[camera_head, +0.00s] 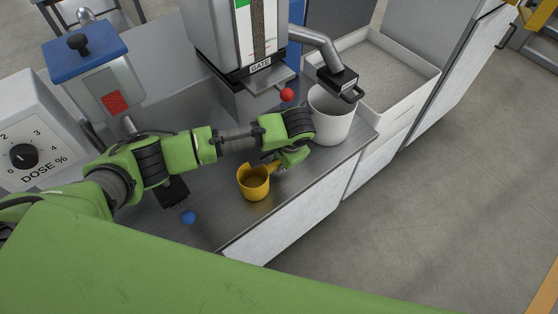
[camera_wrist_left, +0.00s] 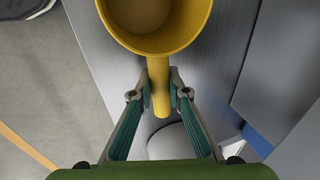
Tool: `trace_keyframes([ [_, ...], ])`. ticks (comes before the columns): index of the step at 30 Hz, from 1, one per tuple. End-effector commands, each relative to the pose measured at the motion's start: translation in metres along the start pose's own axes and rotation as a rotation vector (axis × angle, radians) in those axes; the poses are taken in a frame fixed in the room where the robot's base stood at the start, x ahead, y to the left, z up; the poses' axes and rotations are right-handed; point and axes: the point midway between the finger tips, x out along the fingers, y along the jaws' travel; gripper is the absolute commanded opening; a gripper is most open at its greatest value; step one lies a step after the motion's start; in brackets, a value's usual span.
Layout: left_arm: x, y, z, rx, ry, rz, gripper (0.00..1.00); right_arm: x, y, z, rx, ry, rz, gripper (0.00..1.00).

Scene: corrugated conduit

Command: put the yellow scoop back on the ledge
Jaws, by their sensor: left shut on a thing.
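The yellow scoop (camera_head: 254,182) is a round cup with a short handle. It is upright over the front part of the grey metal counter (camera_head: 215,232). I cannot tell if its base touches the counter. My left gripper (camera_head: 279,165) is shut on the handle, at the scoop's right side. In the left wrist view the scoop's cup (camera_wrist_left: 155,42) is at the top and its handle lies between my left gripper's fingers (camera_wrist_left: 160,88). I cannot make out a separate ledge for certain. My right gripper is not in view.
A white bucket (camera_head: 331,122) stands right of my gripper, under the spout (camera_head: 325,60) of the gate machine. A red ball (camera_head: 287,95) is by the machine. A blue ball (camera_head: 188,217) is at the counter's front left. A pale tray (camera_head: 405,95) is behind right.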

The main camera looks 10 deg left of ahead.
Motion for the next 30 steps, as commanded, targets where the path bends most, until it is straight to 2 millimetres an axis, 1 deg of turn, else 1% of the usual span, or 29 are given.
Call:
trace_keyframes([
  [9,0.002,0.001,0.0,0.0,0.001,0.001,0.0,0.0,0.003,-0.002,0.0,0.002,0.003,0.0],
  [10,0.002,0.001,0.0,0.0,0.001,0.001,0.21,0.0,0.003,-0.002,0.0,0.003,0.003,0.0],
  [11,0.002,0.001,-0.001,0.0,0.001,0.001,0.29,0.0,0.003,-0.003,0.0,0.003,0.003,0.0],
  [12,0.002,0.001,0.0,0.0,0.001,0.001,0.33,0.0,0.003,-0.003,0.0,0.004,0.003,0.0],
  [23,-0.001,0.0,-0.001,0.0,0.001,0.0,0.33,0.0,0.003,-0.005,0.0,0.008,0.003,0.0],
  [26,-0.01,0.001,-0.001,0.0,0.004,0.001,0.33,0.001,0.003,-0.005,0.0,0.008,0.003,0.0],
  [29,-0.027,0.0,-0.002,0.0,0.005,0.001,0.33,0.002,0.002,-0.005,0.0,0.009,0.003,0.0],
  [30,-0.036,0.001,-0.002,0.0,0.006,0.001,0.33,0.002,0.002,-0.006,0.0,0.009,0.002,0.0],
])
